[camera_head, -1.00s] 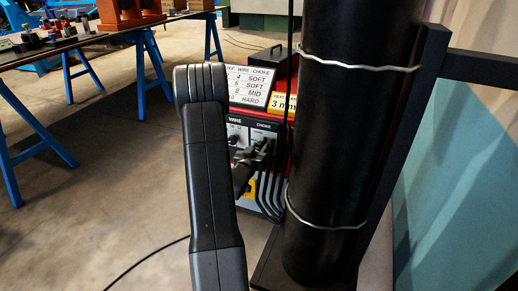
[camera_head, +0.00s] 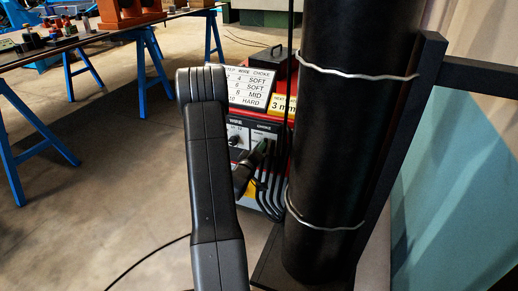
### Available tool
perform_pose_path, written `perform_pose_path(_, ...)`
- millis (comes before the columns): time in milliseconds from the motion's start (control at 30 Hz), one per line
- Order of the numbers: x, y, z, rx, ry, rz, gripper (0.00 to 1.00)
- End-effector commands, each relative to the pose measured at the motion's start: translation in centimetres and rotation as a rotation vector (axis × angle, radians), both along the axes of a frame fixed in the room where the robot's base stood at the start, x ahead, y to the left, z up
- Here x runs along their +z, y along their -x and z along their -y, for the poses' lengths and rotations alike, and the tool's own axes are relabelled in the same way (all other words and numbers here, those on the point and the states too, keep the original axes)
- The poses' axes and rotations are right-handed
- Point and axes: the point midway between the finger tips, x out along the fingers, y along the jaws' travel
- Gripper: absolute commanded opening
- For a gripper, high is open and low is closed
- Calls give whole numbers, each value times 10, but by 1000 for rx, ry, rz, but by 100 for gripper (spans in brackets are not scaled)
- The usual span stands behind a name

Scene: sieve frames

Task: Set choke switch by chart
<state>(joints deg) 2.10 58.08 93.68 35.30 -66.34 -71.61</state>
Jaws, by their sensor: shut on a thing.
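The red and black welding machine (camera_head: 243,118) stands past my arm, with a white chart (camera_head: 250,88) on it. The chart has WIRE and CHOKE columns and rows ending SOFT, SOFT, MID and HARD; its left edge is covered by my arm. A yellow card (camera_head: 283,103) beside it reads "3 m", cut off by the cylinder. The front panel has a WIRE knob (camera_head: 234,140) at left and a CHOKE area at right. My gripper (camera_head: 261,147) is at the CHOKE side, shut on the choke switch. The switch and its setting are hidden by the fingers.
A large black cylinder (camera_head: 340,130) with wire bands stands close at right, beside a dark frame (camera_head: 410,130). Black cables (camera_head: 268,190) hang below the panel. A workbench on blue trestles (camera_head: 40,140) is at left. The floor between is clear.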

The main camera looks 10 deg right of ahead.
Motion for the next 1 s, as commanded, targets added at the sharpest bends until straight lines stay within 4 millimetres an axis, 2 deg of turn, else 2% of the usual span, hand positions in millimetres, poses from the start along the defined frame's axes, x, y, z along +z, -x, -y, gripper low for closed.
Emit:
perform_pose_path(300, -1, 0, 0, 0, 68, -48, 11)
perform_pose_path(733, -1, 0, 0, 1, 75, -53, 11)
perform_pose_path(767, -1, 0, 0, 1, 75, -53, 38)
perform_pose_path(833, -1, 0, 0, 1, 74, -52, 51)
perform_pose_path(867, -1, 0, 0, 1, 75, -52, 55)
perform_pose_path(1000, -1, 0, 0, 1, 74, -51, 55)
